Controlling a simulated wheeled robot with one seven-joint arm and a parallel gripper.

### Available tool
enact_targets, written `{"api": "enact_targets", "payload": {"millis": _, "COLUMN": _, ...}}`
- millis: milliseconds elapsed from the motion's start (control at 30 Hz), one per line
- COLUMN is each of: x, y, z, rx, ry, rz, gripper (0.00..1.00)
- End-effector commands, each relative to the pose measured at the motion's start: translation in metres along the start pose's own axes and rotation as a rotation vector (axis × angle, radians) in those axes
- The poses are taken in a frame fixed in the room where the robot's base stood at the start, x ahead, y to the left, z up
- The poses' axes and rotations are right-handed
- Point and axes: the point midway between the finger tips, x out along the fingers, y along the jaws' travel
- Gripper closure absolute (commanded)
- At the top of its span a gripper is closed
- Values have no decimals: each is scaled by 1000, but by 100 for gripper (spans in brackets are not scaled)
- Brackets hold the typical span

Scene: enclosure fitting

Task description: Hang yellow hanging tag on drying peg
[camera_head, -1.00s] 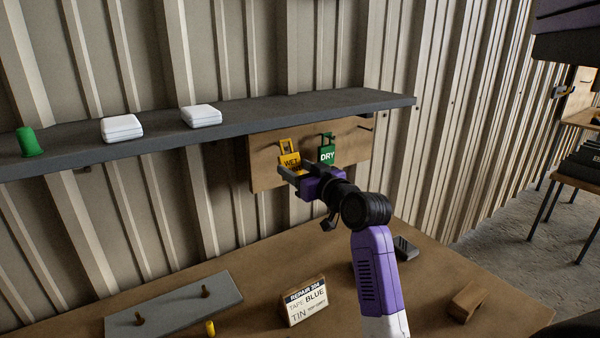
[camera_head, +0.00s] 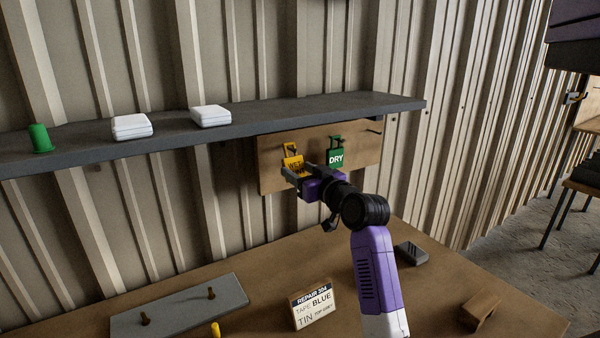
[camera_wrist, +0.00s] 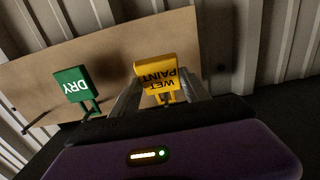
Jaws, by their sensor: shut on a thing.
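The yellow hanging tag (camera_head: 293,163), marked WET PAINT, is at the left part of a brown peg board (camera_head: 270,180) under the shelf. My gripper (camera_head: 296,174) is shut on the tag, with its fingers on either side of it. The tag also shows between the fingers in the wrist view (camera_wrist: 159,80). I cannot tell whether its loop is on a peg. A green DRY tag (camera_head: 336,158) hangs to the right, also visible in the wrist view (camera_wrist: 71,85). A bare peg (camera_head: 374,131) sticks out at the board's upper right.
The grey shelf (camera_head: 270,110) runs close above the board, holding two white stacked items (camera_head: 131,126) and a green cup-like object (camera_head: 40,138). Below are a workbench with a grey plate (camera_head: 180,303), a REPAIR sign (camera_head: 314,305) and a brown block (camera_head: 480,310).

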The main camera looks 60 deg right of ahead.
Motion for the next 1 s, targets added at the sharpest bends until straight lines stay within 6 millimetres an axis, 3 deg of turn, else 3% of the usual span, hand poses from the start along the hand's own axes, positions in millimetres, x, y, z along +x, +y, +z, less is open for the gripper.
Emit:
{"api": "enact_targets", "payload": {"millis": 267, "x": 0, "y": 0, "z": 0, "rx": 0, "ry": 0, "rz": 0, "gripper": 85}}
{"api": "enact_targets", "payload": {"millis": 300, "x": 0, "y": 0, "z": 0, "rx": 0, "ry": 0, "rz": 0, "gripper": 44}}
{"api": "enact_targets", "payload": {"millis": 433, "x": 0, "y": 0, "z": 0, "rx": 0, "ry": 0, "rz": 0, "gripper": 21}}
{"api": "enact_targets", "payload": {"millis": 767, "x": -2, "y": 0, "z": 1, "rx": 0, "ry": 0, "rz": 0, "gripper": 21}}
{"api": "enact_targets", "payload": {"millis": 1000, "x": -33, "y": 0, "z": 2, "rx": 0, "ry": 0, "rz": 1, "gripper": 21}}
